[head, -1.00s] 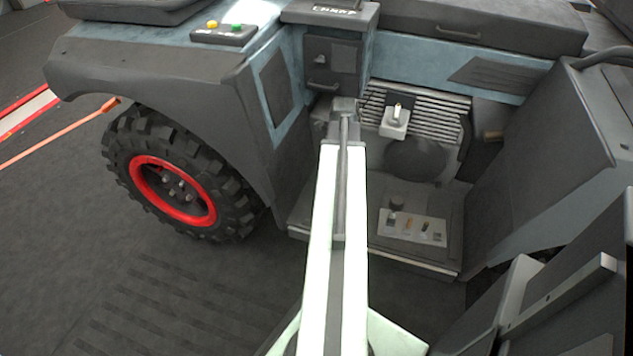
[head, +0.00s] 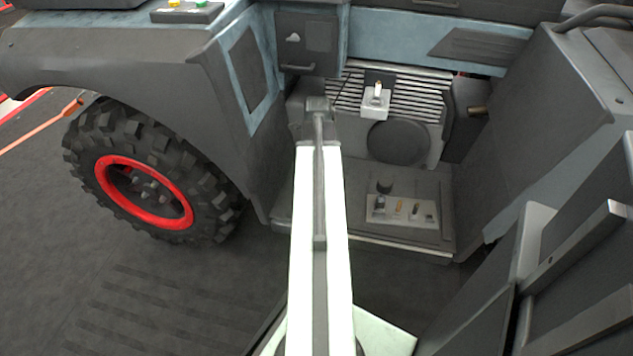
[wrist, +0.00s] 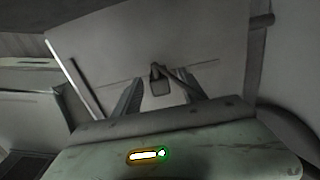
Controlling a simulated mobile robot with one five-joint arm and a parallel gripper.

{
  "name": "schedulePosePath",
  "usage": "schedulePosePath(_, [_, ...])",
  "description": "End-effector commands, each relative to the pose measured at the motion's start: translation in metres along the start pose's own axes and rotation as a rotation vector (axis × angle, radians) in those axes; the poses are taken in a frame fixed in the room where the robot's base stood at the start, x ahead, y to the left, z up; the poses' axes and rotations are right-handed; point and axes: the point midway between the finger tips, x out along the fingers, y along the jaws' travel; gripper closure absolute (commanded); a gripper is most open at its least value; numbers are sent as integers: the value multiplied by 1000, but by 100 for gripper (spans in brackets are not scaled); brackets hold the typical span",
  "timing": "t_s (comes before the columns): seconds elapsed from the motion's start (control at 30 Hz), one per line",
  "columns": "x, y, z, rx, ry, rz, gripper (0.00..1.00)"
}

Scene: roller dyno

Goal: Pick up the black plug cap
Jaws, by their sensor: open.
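A short black cylinder (head: 384,187), which may be the plug cap, stands on the floor board just behind a pale plate in the head view. The plate (head: 406,218) bears several small dark and orange-brown pieces, one of them also dark and upright (head: 379,203). I cannot tell for sure which is the cap. My arm reaches up the middle of the head view, left of these pieces, and its fingertips are hidden there. In the wrist view my gripper (wrist: 158,92) is open. A small dark shape shows between its fingers, too unclear to name. I cannot make out the cap there.
A ribbed panel with a white switch box (head: 376,102) stands behind the floor board (head: 350,217). A red-rimmed wheel (head: 145,192) and fender are at the left. Dark side panels (head: 545,130) close in the right. Open floor (head: 170,300) lies at the front left.

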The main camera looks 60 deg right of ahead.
Motion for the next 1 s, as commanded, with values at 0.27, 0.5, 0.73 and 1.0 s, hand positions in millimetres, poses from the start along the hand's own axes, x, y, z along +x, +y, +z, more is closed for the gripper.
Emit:
schedulePosePath(0.27, [8,0,0,-1,0,0,51])
schedulePosePath(0.5, [8,0,1,-1,0,0,100])
schedulePosePath(0.73, [7,0,1,-2,0,0,100])
schedulePosePath(1.0, [-23,1,1,-2,0,0,100])
